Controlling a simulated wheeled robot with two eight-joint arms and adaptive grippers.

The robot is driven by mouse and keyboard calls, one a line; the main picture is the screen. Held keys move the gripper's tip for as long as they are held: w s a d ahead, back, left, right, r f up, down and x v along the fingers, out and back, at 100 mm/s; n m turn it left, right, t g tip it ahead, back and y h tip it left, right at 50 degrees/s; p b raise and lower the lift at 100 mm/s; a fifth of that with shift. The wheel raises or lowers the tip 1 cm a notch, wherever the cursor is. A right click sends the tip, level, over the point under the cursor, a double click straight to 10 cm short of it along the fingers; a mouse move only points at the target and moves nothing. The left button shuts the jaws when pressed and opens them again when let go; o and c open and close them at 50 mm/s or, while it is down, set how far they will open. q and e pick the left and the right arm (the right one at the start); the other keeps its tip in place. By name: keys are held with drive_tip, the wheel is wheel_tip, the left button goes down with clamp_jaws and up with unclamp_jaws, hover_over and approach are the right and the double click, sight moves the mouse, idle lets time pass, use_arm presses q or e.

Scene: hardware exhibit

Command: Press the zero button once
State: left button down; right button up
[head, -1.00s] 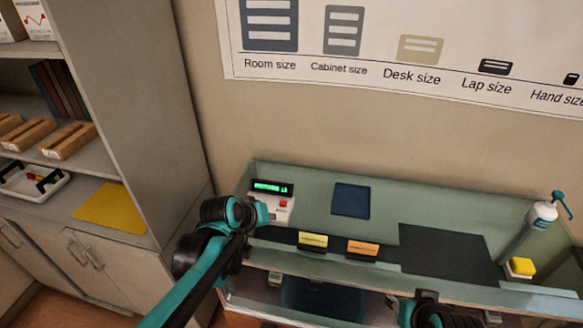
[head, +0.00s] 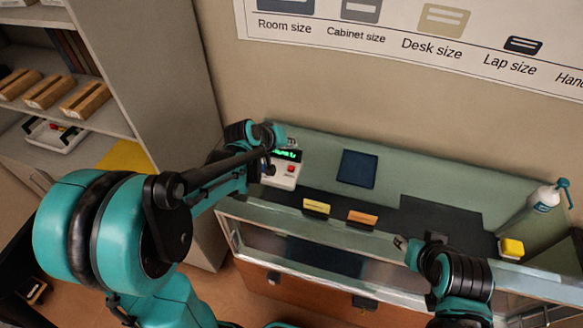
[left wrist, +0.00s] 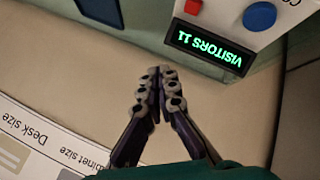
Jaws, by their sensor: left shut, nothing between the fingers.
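A white visitor counter (head: 283,177) stands at the left end of the green bench. Its green display (head: 287,155) reads "VISITORS 11", upside down in the left wrist view (left wrist: 208,51). A red button (head: 291,169) is on its face; the left wrist view shows this red button (left wrist: 193,6) and a round blue button (left wrist: 260,15). I cannot read which is zero. My left gripper (left wrist: 160,78) is shut and empty, apart from the buttons, near the display's side of the counter. My right gripper (head: 401,243) is over the bench's front edge; its jaws are unclear.
A dark blue square (head: 357,168) lies right of the counter. Yellow (head: 316,206) and orange (head: 362,218) cards stand in front. A pump bottle (head: 546,197) and yellow block (head: 512,248) are at the right. A shelf cabinet (head: 150,60) stands left.

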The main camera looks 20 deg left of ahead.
sight(291, 169)
use_arm(q)
wheel_tip(291, 169, down, 8)
drive_tip(key=b, duration=0.6)
drive_tip(key=shift+f, duration=0.1)
drive_tip(key=shift+f, duration=0.1)
idle(1.0)
drive_tip(key=shift+f+b, duration=0.3)
drive_tip(key=shift+b, duration=0.2)
drive_tip(key=shift+f+b, duration=0.45)
idle(0.4)
drive_tip(key=shift+r, duration=0.15)
drive_tip(key=shift+r+p, duration=0.65)
drive_tip(key=shift+r, duration=0.1)
